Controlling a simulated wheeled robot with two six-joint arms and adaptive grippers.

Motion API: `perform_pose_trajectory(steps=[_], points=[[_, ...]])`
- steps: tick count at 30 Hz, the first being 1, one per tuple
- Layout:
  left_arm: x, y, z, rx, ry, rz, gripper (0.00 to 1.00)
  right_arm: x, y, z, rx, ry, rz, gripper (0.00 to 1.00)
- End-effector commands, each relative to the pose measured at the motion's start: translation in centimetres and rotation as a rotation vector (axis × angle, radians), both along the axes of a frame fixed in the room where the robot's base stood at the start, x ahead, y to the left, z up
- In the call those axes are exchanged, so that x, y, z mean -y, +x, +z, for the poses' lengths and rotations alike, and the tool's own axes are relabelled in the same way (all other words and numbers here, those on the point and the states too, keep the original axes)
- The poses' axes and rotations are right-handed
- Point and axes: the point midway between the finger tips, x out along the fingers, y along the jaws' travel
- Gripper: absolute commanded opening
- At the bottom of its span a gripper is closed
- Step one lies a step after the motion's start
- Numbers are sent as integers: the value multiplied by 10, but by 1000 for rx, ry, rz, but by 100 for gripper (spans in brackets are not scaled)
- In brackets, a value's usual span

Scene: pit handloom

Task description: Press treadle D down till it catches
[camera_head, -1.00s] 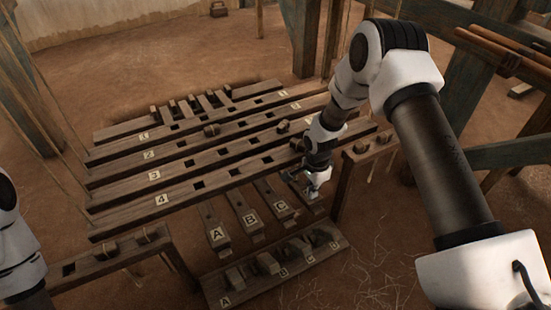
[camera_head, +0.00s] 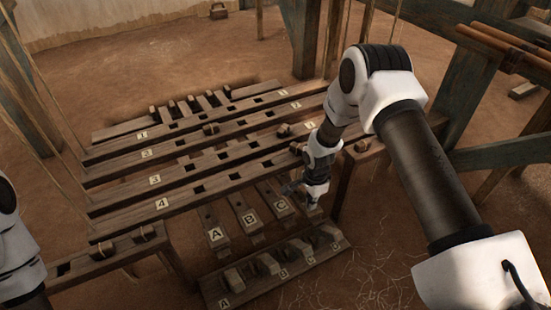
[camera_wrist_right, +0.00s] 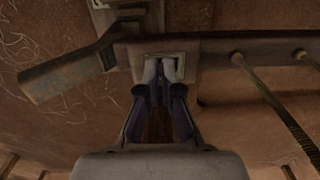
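Treadle D is mostly hidden under my right gripper (camera_head: 312,204), at the right end of the treadle row. Treadles A (camera_head: 215,234), B (camera_head: 247,218) and C (camera_head: 279,206) lie side by side to its left, with letter plates. In the right wrist view my right gripper (camera_wrist_right: 161,66) has its fingers close together, with its tips over a wooden end with a pale-edged plate (camera_wrist_right: 178,56). Contact is hard to tell. Nothing shows held. The catch board (camera_head: 212,291) lies in front, with blocks marked A to D. Whether treadle D is caught is hidden. My left gripper is out of view.
Numbered slotted beams (camera_head: 200,185) lie just behind and above the treadles. A short post and rail (camera_head: 362,150) stand close to the right of my gripper. Bare floor lies in front right.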

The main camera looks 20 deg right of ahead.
Motion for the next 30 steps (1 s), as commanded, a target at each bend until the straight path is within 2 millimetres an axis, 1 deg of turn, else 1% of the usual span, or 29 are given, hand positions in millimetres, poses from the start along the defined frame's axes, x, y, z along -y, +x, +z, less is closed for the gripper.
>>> perform_pose_trajectory(steps=[1, 23, 30], points=[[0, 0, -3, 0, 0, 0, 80, 0, 1, -5, 2, -1, 0, 0], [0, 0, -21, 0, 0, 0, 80, 0, 1, -49, 3, -1, 1, 0], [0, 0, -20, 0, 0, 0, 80, 0, 1, -47, 3, -1, 1, 0]])
